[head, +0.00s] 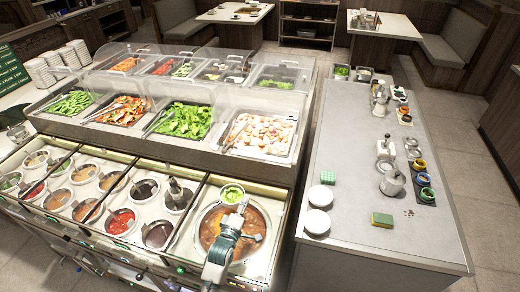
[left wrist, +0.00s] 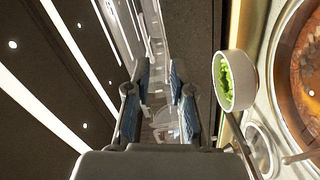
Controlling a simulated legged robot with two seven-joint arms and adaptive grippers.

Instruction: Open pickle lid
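My left gripper (head: 241,207) is above the front right of the counter, by the large round pot of red-brown soup (head: 209,230). In the left wrist view its two blue-padded fingers (left wrist: 159,95) stand apart with nothing gripped between them. A small white bowl of chopped green pieces (head: 232,193) is just beyond the gripper; it also shows right of the fingers in the left wrist view (left wrist: 246,75). Clear lids (head: 285,62) cover food bins at the back; I cannot tell which is the pickle lid. My right gripper is not in view.
Several sauce wells with ladles (head: 120,222) fill the front left. Bins of salad (head: 184,120) and white pieces (head: 266,134) lie behind clear guards. A grey side table (head: 345,200) at right holds white plates (head: 317,222), a sponge (head: 382,219) and metal pots (head: 392,182).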

